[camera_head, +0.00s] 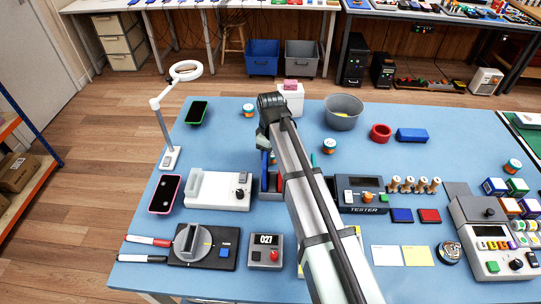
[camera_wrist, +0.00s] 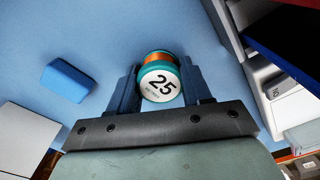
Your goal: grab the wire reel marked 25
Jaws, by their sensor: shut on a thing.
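The wire reel marked 25 (camera_wrist: 160,82) shows in the wrist view, with a white face, teal rims and a copper-orange winding. It sits between the two dark blue fingers of my gripper (camera_wrist: 160,88), which are shut on its sides. Its label faces the wrist camera. In the head view my gripper (camera_head: 264,142) is over the middle of the blue table, and my own arm hides most of the held reel. I cannot tell whether the reel is clear of the table. Other teal-rimmed reels stand at the back (camera_head: 249,110), right of my arm (camera_head: 329,146) and far right (camera_head: 513,166).
A grey bin (camera_head: 343,112), a red ring (camera_head: 381,133) and a blue block (camera_head: 411,135) stand at the back right. A white device (camera_head: 218,190) is left of my arm and a tester (camera_head: 361,194) right of it. Bare table lies between the lamp (camera_head: 168,125) and my gripper.

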